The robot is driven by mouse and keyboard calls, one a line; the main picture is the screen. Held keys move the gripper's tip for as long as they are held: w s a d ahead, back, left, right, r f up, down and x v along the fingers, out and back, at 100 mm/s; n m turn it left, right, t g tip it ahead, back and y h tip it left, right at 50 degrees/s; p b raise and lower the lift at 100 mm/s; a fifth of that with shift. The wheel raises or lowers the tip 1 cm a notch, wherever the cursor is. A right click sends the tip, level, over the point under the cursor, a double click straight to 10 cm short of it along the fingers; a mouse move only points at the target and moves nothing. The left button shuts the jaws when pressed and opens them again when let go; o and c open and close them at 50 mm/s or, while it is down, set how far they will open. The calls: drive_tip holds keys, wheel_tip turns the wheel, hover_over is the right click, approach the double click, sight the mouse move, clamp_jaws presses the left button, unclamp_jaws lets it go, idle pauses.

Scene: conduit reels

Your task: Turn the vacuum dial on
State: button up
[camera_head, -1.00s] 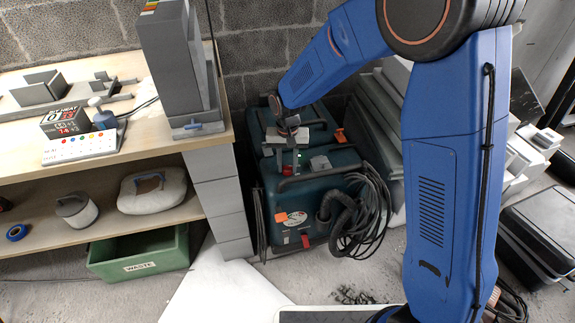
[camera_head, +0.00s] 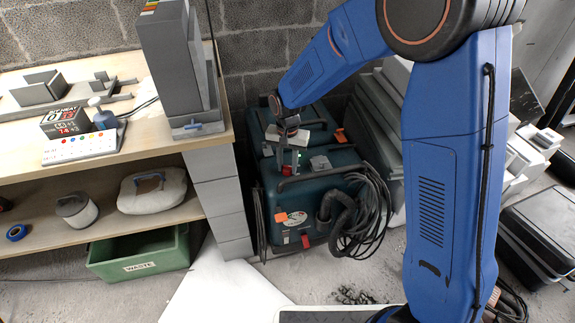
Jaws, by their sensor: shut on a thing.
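The vacuum (camera_head: 325,200) is a dark teal box with a black hose, standing on the floor between the bench and the grey panels. My gripper (camera_head: 289,165) reaches down onto the top of its near part, toward the left side. It is shut on the vacuum dial, which the fingers mostly hide. A small green light shows beside the fingers. The dial's exact angle cannot be made out.
A wooden bench (camera_head: 150,150) with grey drawers stands close on the left, with a green waste bin (camera_head: 140,257) below. Coiled black cable (camera_head: 372,215) hangs on the vacuum's right side. Grey panels (camera_head: 375,120) lean behind at the right.

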sight(288, 166)
drive_tip(key=o, duration=1)
drive_tip(key=shift+o, duration=0.2)
wheel_tip(288, 166, up, 17)
drive_tip(key=shift+r, duration=0.2)
